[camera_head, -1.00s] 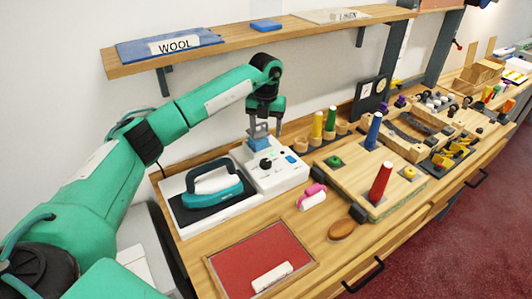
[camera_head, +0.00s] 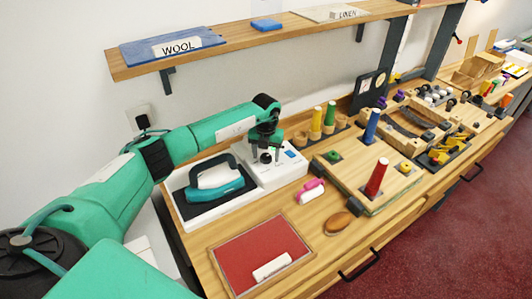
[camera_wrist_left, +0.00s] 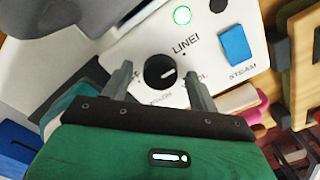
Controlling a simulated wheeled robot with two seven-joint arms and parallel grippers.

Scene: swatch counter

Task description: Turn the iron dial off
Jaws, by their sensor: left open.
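The iron dial (camera_wrist_left: 160,72) is a round black knob with a white mark, on a white control panel (camera_wrist_left: 215,20). The mark points right, towards a partly hidden label ending in "OL". "LINEN" is printed above it, partly cut; other labels are partly covered. My left gripper (camera_head: 265,154) is over the panel in the head view. In the left wrist view its open fingers stand either side of the dial; I cannot tell whether they touch it. The teal and white iron (camera_head: 217,184) rests on its dark plate left of the panel. My right gripper is not in view.
A blue STEAM switch (camera_wrist_left: 235,45) and a lit green lamp (camera_wrist_left: 182,15) are near the dial. A pink-and-white roller (camera_head: 311,192) and a red mat (camera_head: 245,255) lie in front. A shelf (camera_head: 230,38) runs above. Pegs and wooden boards fill the counter at right.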

